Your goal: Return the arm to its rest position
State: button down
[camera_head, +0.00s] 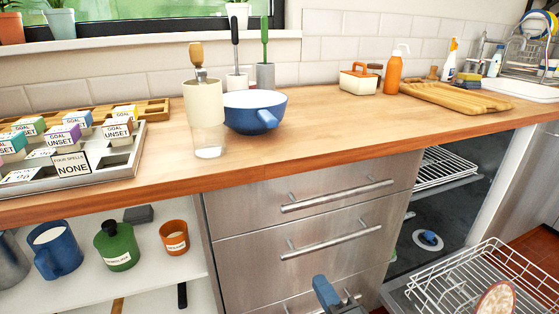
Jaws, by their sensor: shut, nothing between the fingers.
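A small blue and dark grey piece of my own arm (326,295) shows at the bottom edge, in front of the steel drawers. The rest of the arm is below the picture. I cannot make out any fingers of my gripper in this view. Nothing is seen held.
The wooden counter (330,125) bears a blue bowl (255,110), a tray of labelled boxes (127,165) and a cutting board (457,97). Steel drawers (310,222) are shut. At right, an open dishwasher has its lower rack (465,285) pulled out. An open shelf (140,270) holds cups.

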jog(key=s+d+f+n+h, duration=0.2)
jog(key=s+d+n, duration=0.3)
jog(key=s+d, duration=0.55)
jog(key=s+d+r+n+g+h, duration=0.1)
jog(key=s+n, duration=0.2)
jog(key=s, duration=0.6)
jog(key=s+d+r+n+h, duration=0.1)
jog(key=s+d+r+n, duration=0.1)
jog(key=s, duration=0.8)
jog(key=s+a+r+n+g+h, duration=0.15)
jog(key=s+r+n, duration=0.25)
jog(key=s+r, duration=0.45)
notch_tip(320, 180, up, 11)
jog(key=s+p, duration=0.1)
jog(key=p, duration=1.1)
jog(key=shift+s+a, duration=0.15)
jog(key=shift+a, duration=0.2)
